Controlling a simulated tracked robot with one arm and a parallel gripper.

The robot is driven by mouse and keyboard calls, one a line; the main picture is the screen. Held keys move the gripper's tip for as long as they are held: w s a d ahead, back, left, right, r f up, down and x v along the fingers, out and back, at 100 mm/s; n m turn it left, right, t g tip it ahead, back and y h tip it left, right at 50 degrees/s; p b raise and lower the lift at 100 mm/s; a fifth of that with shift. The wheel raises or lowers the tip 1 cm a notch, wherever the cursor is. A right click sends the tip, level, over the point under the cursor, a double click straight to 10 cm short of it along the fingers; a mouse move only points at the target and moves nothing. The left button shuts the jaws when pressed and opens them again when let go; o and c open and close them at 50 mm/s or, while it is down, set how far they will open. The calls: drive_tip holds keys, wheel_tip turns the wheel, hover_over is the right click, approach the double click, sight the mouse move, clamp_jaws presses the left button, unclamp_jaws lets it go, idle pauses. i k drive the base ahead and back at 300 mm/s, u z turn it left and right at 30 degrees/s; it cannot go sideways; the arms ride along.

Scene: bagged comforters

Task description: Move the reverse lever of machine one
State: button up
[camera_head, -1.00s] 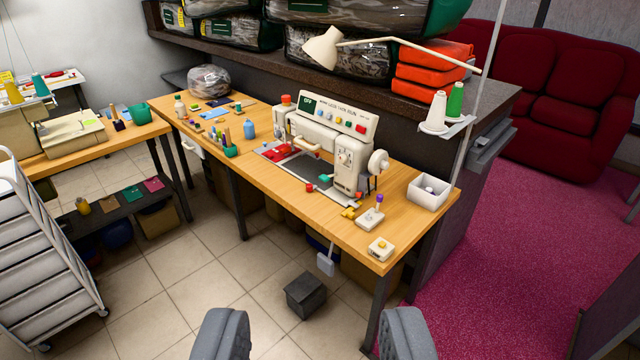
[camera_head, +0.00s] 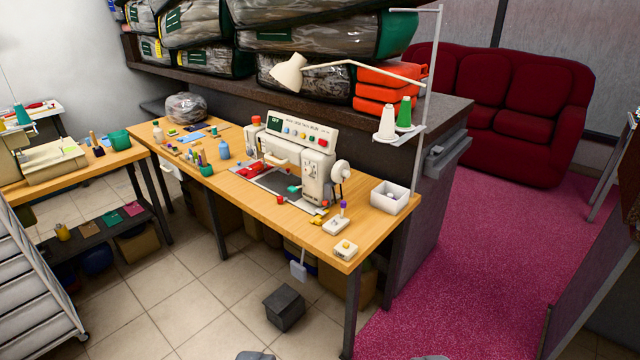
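A cream sewing machine (camera_head: 305,165) stands on the long wooden table, with a row of coloured buttons on its top panel (camera_head: 290,132) and a handwheel at its right end. Small red and green parts show near its base; I cannot tell which part is the reverse lever. A second cream machine (camera_head: 45,160) is partly in view at the far left. No label tells me which is machine one. Only the tips of my gripper (camera_head: 343,356) show at the bottom edge. They are wide apart with nothing between them, well short of the table.
A white box (camera_head: 389,197), a joystick box (camera_head: 336,223) and a small button box (camera_head: 345,249) sit at the table's right end. A thread stand (camera_head: 420,130) rises there. A dark block (camera_head: 284,307) stands on the tiled floor. Pink carpet (camera_head: 450,270) to the right is open.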

sight(291, 189)
drive_tip(key=z, duration=0.5)
drive_tip(key=i, duration=1.65)
drive_tip(key=u, duration=0.5)
